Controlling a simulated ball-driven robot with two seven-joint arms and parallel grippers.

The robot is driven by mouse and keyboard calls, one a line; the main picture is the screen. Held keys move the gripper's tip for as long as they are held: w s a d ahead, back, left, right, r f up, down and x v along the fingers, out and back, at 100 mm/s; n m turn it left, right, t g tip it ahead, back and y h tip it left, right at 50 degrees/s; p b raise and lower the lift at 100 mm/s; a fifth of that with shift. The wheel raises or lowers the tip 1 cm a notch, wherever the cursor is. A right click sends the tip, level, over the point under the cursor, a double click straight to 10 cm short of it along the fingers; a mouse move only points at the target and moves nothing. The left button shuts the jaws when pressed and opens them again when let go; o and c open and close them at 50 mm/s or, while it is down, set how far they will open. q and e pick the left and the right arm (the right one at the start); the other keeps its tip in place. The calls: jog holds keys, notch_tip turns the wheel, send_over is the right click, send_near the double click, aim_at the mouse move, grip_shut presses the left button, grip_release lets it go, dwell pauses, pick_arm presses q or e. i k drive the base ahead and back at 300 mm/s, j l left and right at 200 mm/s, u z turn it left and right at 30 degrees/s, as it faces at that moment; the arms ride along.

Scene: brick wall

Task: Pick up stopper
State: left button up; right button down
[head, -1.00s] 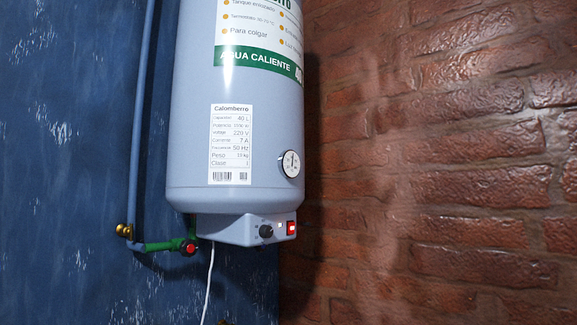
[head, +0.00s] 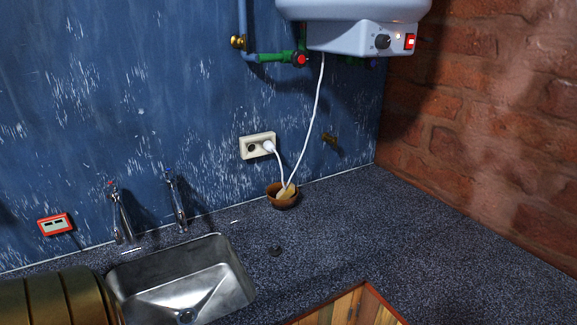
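A small dark round piece, which looks like the stopper (head: 275,250), lies on the speckled dark countertop (head: 330,235), to the right of the sink (head: 247,283). It is apart from the sink rim, and its details are too small to tell. The metal sink basin looks empty, with a dark drain (head: 186,316) near the bottom edge of the picture. Neither of my grippers is in view.
Two taps (head: 122,218) (head: 178,203) stand behind the sink. A ribbed brass-coloured object (head: 60,298) fills the lower left. Countertop around the stopper is clear.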

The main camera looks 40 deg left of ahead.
aim_at(275, 251)
jog(key=u, duration=1.5)
